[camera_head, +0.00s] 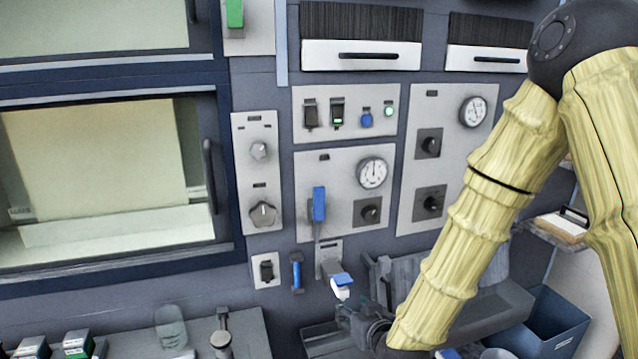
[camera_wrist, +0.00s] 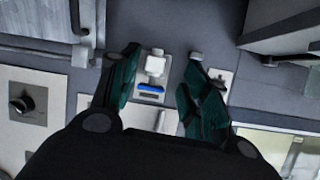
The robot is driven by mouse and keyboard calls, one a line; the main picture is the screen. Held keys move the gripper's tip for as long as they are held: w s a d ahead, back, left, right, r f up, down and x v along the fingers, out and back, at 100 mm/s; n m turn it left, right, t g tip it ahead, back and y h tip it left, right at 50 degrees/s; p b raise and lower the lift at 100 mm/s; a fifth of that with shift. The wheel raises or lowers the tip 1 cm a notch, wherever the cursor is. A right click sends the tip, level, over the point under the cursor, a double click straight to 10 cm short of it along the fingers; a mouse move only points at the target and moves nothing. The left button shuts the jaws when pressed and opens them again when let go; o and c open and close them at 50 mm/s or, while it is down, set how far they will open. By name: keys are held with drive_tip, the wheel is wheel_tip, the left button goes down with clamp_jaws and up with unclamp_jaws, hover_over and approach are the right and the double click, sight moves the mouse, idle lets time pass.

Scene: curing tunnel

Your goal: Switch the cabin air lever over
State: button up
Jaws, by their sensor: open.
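A small lever with a blue top and white front (camera_head: 342,282) sticks out from a small grey plate (camera_head: 328,250) low on the panel. Its label is too small to read, so I cannot confirm that it is the cabin air lever. My gripper (camera_head: 350,312) is just below and in front of it. In the wrist view, my gripper (camera_wrist: 161,58) is open, with a dark green finger on each side of the white-and-blue part (camera_wrist: 154,66). Contact is not visible. A longer upright blue-handled lever (camera_head: 319,204) is on the gauge panel above.
A blue upright handle (camera_head: 297,271) and a black rocker switch (camera_head: 266,270) sit close left of the small plate. Dials and gauges (camera_head: 373,173) are above. A glass jar (camera_head: 171,328) stands on the lower left shelf. A blue bin (camera_head: 553,325) is at right.

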sight(320, 190)
drive_tip(key=w+a+r+n+t+y+p, duration=0.1)
drive_tip(key=w+a+r+t, duration=0.1)
drive_tip(key=r, duration=1)
drive_tip(key=w+a+r+t+y+p, duration=0.1)
drive_tip(key=w+a+r+t, duration=0.15)
drive_tip(key=r, duration=1.05)
drive_tip(key=p+x, duration=0.2)
drive_tip(key=x, duration=0.3)
drive_tip(key=p+x, duration=0.2)
drive_tip(key=x, duration=0.3)
drive_tip(key=shift+a+f, duration=0.15)
drive_tip(key=shift+f, duration=0.1)
drive_tip(key=shift+c, duration=0.2)
clamp_jaws()
